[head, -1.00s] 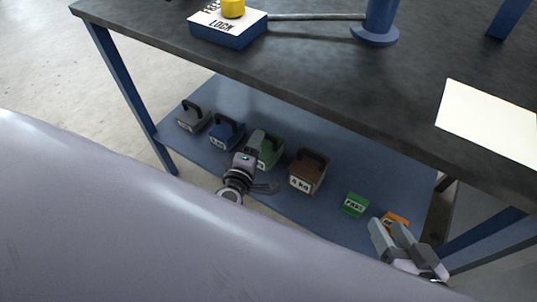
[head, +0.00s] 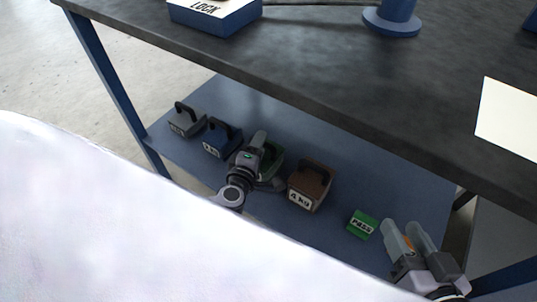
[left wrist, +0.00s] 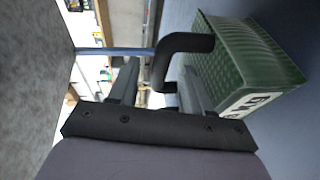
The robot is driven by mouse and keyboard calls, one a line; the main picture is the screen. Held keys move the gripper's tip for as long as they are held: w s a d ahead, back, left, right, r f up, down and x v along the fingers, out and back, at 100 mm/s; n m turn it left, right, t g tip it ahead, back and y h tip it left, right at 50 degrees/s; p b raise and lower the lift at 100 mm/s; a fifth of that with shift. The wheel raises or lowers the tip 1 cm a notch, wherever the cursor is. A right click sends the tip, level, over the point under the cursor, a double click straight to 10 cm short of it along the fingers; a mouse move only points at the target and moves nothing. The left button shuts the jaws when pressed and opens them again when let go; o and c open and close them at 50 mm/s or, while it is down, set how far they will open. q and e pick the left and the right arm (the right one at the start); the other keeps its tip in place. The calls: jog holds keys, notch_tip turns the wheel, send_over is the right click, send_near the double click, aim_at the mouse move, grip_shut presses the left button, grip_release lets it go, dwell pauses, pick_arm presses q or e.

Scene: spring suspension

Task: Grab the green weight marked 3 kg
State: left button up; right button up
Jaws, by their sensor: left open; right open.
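The green weight (head: 276,157) stands on the blue lower shelf, partly hidden behind my left gripper (head: 264,163) in the head view. In the left wrist view the green weight (left wrist: 250,55) shows its ribbed body, part of a white label and its black handle (left wrist: 187,43). My left gripper (left wrist: 160,82) is open. The handle appears between its two fingers in that view; I cannot tell whether they touch it. The label's mark is not fully readable. My right gripper (head: 403,230) is open and empty at the lower right.
A grey weight (head: 187,122), a blue weight (head: 221,140) and a brown weight marked 4 kg (head: 310,187) stand in the same row. A green PASS block (head: 362,224) lies to the right. The dark tabletop (head: 330,85) overhangs the shelf (head: 330,145).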

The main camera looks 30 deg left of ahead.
pick_arm(q)
jog(key=shift+w+f, duration=0.1)
jog(key=shift+w, duration=0.3)
jog(key=shift+s, duration=0.15)
grip_shut()
dwell(0.9)
